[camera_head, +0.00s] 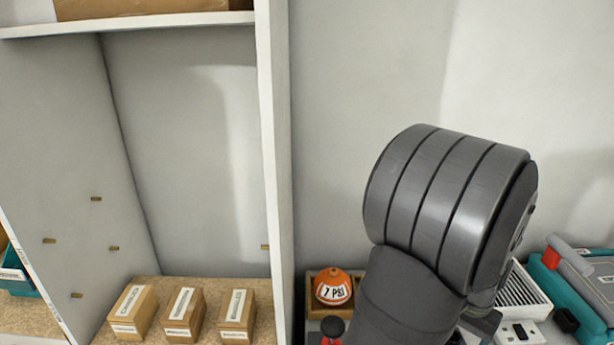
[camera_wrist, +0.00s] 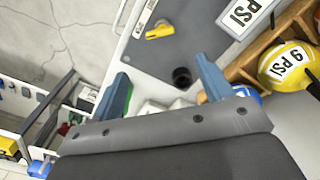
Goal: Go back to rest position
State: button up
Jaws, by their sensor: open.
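My gripper (camera_wrist: 160,100) shows in the wrist view with its two blue-grey fingers spread apart. It is open, and nothing is seen between the fingers but the surfaces and small items behind them. In the head view, my dark grey arm rises at the right of centre and hides part of the scene behind it. The gripper's fingers cannot be made out in the head view.
Three cardboard boxes (camera_head: 184,315) stand on the shelf at left, beside a white upright (camera_head: 274,150). An orange ball marked 7 PSI (camera_head: 333,287) sits right of it. A yellow ball marked 9 PSI (camera_wrist: 290,66) is in a wooden holder. A teal case (camera_head: 575,285) lies far right.

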notch_tip(320, 180, down, 14)
jog(key=shift+r, duration=0.1)
jog(key=shift+r+m, duration=0.2)
jog(key=shift+m, duration=0.3)
notch_tip(320, 180, up, 17)
jog(key=f+n, duration=0.2)
jog(key=f, duration=0.2)
jog(key=f+n, duration=0.2)
jog(key=f, duration=0.3)
jog(key=f+n, duration=0.3)
jog(key=f, duration=0.1)
jog(key=shift+w+f, duration=0.15)
jog(key=shift+w, duration=0.15)
jog(key=shift+a+f+n, duration=0.15)
jog(key=shift+f+n, duration=0.45)
jog(key=shift+f, duration=0.3)
